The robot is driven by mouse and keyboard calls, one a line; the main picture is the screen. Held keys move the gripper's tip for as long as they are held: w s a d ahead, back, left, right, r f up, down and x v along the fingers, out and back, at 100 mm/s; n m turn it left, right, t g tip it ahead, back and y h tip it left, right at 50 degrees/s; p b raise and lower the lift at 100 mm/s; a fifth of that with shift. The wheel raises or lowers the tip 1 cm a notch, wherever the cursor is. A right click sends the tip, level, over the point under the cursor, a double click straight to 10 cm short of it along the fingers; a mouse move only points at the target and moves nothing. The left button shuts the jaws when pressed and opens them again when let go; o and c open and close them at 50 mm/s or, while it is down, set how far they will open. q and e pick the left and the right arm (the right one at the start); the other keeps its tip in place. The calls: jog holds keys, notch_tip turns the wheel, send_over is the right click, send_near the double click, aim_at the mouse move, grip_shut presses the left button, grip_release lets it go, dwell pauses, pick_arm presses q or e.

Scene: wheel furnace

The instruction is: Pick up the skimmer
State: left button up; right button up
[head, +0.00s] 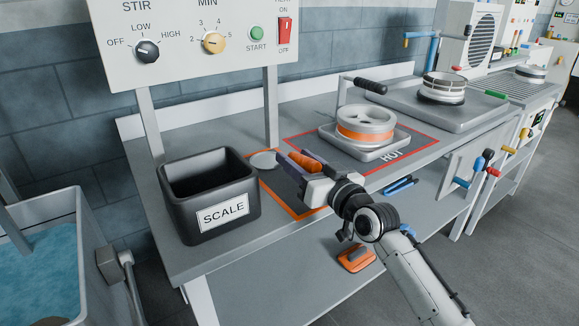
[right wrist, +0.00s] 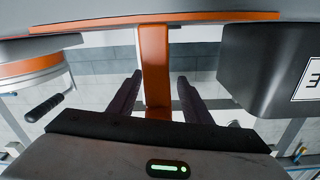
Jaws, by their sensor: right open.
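My right gripper (head: 303,163) is open over the bench, beside the black SCALE bin. An orange bar (head: 309,160), which looks like the skimmer's handle, shows between its fingers. In the right wrist view the bar (right wrist: 154,62) runs between the two dark fingers (right wrist: 160,80), with gaps visible on both sides. The rest of the skimmer is hard to make out; a flat grey disc (head: 263,161) lies just left of the gripper, and I cannot tell whether it belongs to it. My left gripper is not in view.
The SCALE bin (head: 182,217) stands left of the gripper. An orange-rimmed wheel (head: 366,132) sits on a tray on the red-outlined HOT area at right, with a black-handled rod (head: 370,86) near it. The control panel (head: 195,40) stands above on posts. A water tank (head: 70,208) is at far left.

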grip_shut()
notch_tip(320, 180, up, 9)
jog(key=shift+r+p, duration=0.15)
jog(key=shift+p, duration=0.55)
jog(key=shift+r, duration=0.45)
